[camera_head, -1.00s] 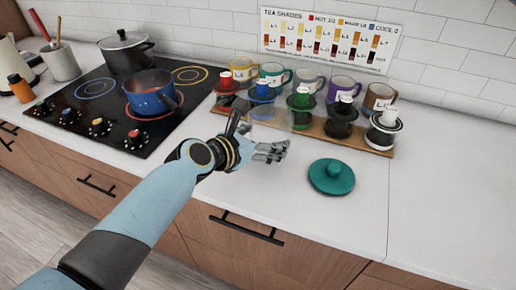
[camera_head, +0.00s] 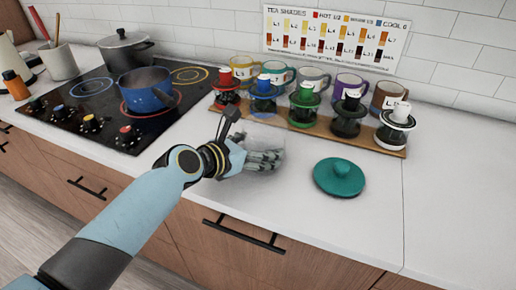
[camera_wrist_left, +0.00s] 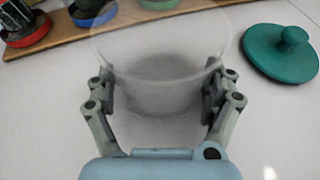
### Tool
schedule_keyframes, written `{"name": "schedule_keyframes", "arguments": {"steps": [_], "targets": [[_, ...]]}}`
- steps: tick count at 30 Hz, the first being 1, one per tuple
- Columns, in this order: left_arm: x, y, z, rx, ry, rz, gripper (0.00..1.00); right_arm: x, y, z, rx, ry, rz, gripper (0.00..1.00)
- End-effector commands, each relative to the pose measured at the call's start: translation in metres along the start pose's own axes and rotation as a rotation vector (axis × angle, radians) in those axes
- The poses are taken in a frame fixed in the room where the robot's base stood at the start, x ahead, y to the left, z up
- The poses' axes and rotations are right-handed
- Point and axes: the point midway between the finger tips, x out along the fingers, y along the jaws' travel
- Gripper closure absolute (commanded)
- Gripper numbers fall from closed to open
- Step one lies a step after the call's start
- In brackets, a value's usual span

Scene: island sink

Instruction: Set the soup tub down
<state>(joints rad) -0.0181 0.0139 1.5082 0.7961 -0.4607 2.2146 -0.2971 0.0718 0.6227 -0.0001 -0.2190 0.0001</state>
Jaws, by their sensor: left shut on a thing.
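The soup tub is a clear, see-through round container (camera_head: 266,139) in front of the wooden rack on the white counter. It also shows in the left wrist view (camera_wrist_left: 163,62), upright between my fingers. My left gripper (camera_head: 262,161) is shut on the tub, with one finger on each side of its wall, as the left wrist view (camera_wrist_left: 160,92) shows. The tub is at or very near the counter; I cannot tell whether its base touches. A teal lid with a knob (camera_head: 339,177) lies to its right, apart from it. My right gripper is not in view.
A wooden rack (camera_head: 385,146) with several coloured drippers stands behind the tub, with mugs (camera_head: 314,80) at the back. A black cooktop (camera_head: 92,101) with a blue pot (camera_head: 147,92) is to the left. The counter right of the lid is clear.

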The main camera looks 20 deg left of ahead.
Motion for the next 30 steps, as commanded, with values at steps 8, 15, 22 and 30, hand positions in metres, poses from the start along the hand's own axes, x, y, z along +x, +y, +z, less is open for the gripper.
{"name": "schedule_keyframes", "arguments": {"steps": [8,15,22,30], "targets": [[0.001,0.000,-0.002,-0.001,0.000,0.000,0.00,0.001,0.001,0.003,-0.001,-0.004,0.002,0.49],[0.000,0.000,0.001,0.000,0.000,0.000,0.00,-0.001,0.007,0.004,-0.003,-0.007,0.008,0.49],[-0.037,0.000,0.000,0.003,0.003,-0.001,0.00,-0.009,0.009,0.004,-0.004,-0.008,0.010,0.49],[-0.096,-0.001,0.001,0.002,0.002,-0.002,0.00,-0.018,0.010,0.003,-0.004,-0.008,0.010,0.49]]}}
